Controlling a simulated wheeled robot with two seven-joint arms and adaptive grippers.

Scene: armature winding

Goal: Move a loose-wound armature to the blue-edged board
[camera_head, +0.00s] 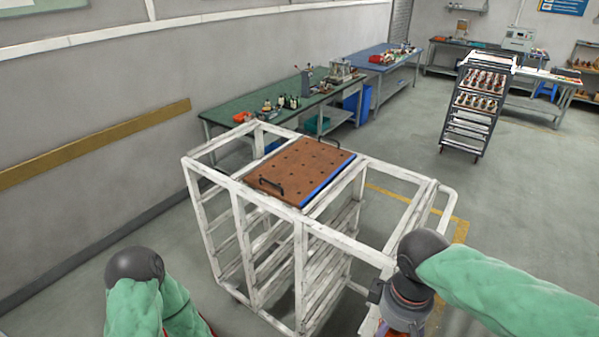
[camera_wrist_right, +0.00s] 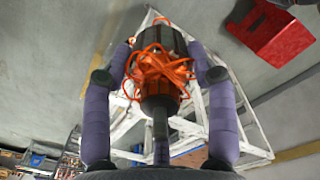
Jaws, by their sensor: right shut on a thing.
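The blue-edged board (camera_head: 297,170) is a brown board with rows of dark holes, two black handles and a blue edge. It lies on top of a white frame trolley, and no armature shows on it. In the right wrist view an armature (camera_wrist_right: 159,75) with a dark core and loose orange wire sits between the two purple fingers of my right gripper (camera_wrist_right: 159,60), which is shut on it.
The white trolley (camera_head: 300,226) has open top bars right of the board. A green workbench (camera_head: 235,115) and a blue workbench (camera_head: 372,61) stand behind. A dark rack (camera_head: 470,115) holds several armatures at the back right. A red bin (camera_wrist_right: 280,40) shows in the right wrist view.

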